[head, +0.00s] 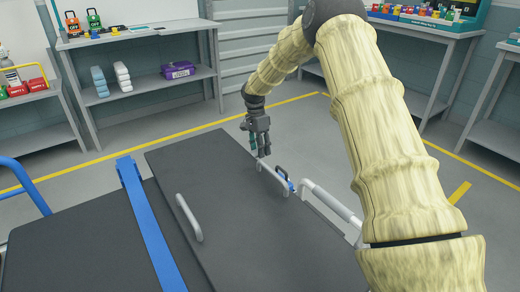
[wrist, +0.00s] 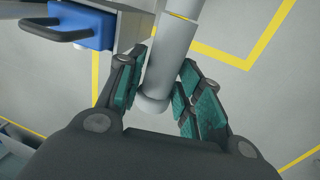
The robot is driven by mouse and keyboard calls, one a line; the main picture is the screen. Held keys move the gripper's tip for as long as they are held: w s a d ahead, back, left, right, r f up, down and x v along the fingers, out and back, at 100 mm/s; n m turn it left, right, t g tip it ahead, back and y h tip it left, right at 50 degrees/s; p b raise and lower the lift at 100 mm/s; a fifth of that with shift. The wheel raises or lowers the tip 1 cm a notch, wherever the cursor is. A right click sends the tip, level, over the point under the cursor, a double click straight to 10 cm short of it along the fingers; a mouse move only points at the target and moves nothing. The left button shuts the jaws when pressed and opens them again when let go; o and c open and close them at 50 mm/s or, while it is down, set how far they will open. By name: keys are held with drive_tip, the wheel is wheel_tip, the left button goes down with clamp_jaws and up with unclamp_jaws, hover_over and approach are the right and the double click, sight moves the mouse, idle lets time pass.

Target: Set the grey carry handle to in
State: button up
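The grey carry handle (head: 332,202) is a thick light-grey tube along the right edge of the dark ramp panel (head: 240,225). In the wrist view the tube (wrist: 172,60) runs from the top edge down between the fingers, its rounded end near the palm. My gripper (head: 262,153) is beyond the far end of the handle in the head view. In the wrist view my gripper (wrist: 158,95) is open, with teal pads on both sides of the tube. I cannot tell whether they touch it, but it does not look gripped.
A blue latch block with a black handle (wrist: 80,28) sits left of the tube in the wrist view. Two thin pale handles, one nearer (head: 188,217) and one farther (head: 272,181), stand on the panel. A blue strap (head: 150,220) lies to the left. Floor beyond the panel is clear.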

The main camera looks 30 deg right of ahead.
sight(252, 152)
clamp_jaws()
drive_tip(key=shift+s+a+r+p, duration=0.1)
drive_tip(key=shift+a+r+p, duration=0.05)
drive_tip(key=shift+a+p, duration=0.6)
drive_tip(key=shift+a+r+p, duration=0.1)
drive_tip(key=shift+a+p, duration=0.4)
drive_tip(key=shift+a, duration=0.3)
drive_tip(key=shift+a+f, duration=0.3)
drive_tip(key=shift+a, duration=0.2)
drive_tip(key=o, duration=0.6)
unclamp_jaws()
drive_tip(key=shift+a, duration=0.15)
drive_tip(key=shift+c, duration=0.2)
drive_tip(key=shift+d, duration=0.25)
wheel_tip(252, 152, up, 12)
drive_tip(key=w, duration=0.2)
drive_tip(key=shift+w, duration=0.15)
drive_tip(key=shift+a+f, duration=0.1)
